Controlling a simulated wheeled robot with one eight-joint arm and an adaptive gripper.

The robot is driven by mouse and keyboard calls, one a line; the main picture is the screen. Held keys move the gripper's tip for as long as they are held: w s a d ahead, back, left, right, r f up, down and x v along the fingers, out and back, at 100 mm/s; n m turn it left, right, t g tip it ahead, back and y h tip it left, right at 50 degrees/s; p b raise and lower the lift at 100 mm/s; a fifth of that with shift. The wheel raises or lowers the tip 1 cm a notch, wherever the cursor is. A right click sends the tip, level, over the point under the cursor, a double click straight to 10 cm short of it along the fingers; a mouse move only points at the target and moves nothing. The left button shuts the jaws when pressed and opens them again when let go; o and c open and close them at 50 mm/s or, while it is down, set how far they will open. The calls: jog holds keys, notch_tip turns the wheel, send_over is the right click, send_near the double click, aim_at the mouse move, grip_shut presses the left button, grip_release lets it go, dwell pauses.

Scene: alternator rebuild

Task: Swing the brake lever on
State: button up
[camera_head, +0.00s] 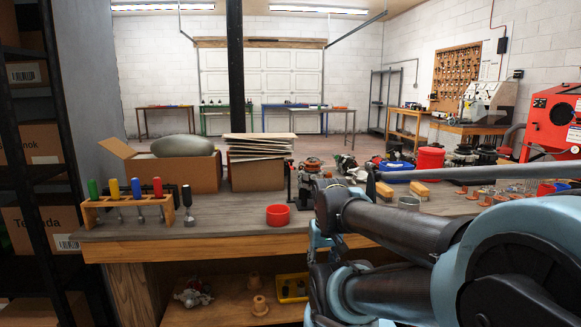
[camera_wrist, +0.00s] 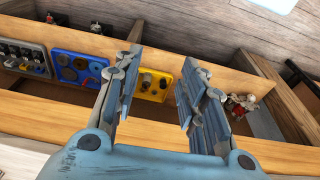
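A black-handled lever (camera_head: 187,197) stands upright at the left end of the bench, beside the tool rack. A thin dark upright post (camera_head: 290,180) stands mid-bench near a metal alternator-like part (camera_head: 311,172). I cannot tell for sure which of the two is the brake lever. Neither shows in the wrist view. My gripper (camera_wrist: 161,75) is open with nothing between its fingers, facing the shelf under the bench. In the head view my arm reaches in from the right and bends down at the bench's front; the fingertips cannot be made out there.
The bench (camera_head: 225,234) carries a rack (camera_head: 130,208) of colored-handled tools, a red bowl (camera_head: 278,215), cardboard boxes (camera_head: 257,172) and several parts at right. Under it, the shelf holds a yellow tray (camera_head: 292,289), also in the wrist view (camera_wrist: 152,94), and a blue tray (camera_wrist: 75,68).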

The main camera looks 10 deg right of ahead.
jog(key=shift+s+r, duration=0.3)
jog(key=shift+r, duration=0.5)
grip_shut()
jog(key=w+a+r+n+g+h, duration=0.15)
jog(key=w+r+n, duration=0.25)
jog(key=w+r, duration=0.6)
jog(key=w+a+r+n, duration=0.35)
jog(key=w+r, duration=0.35)
jog(key=r, duration=0.4)
jog(key=w+a+r+n+h, duration=0.1)
jog(key=w+a+r+n, duration=0.3)
jog(key=w, duration=0.5)
jog(key=w+a+r+n+g+h, duration=0.1)
jog(key=w+a+r+n, duration=0.3)
jog(key=w+a+r, duration=0.3)
notch_tip(320, 180, up, 2)
jog(key=shift+w+r, duration=0.1)
jog(key=shift+w, duration=1.15)
jog(key=shift+n, duration=0.25)
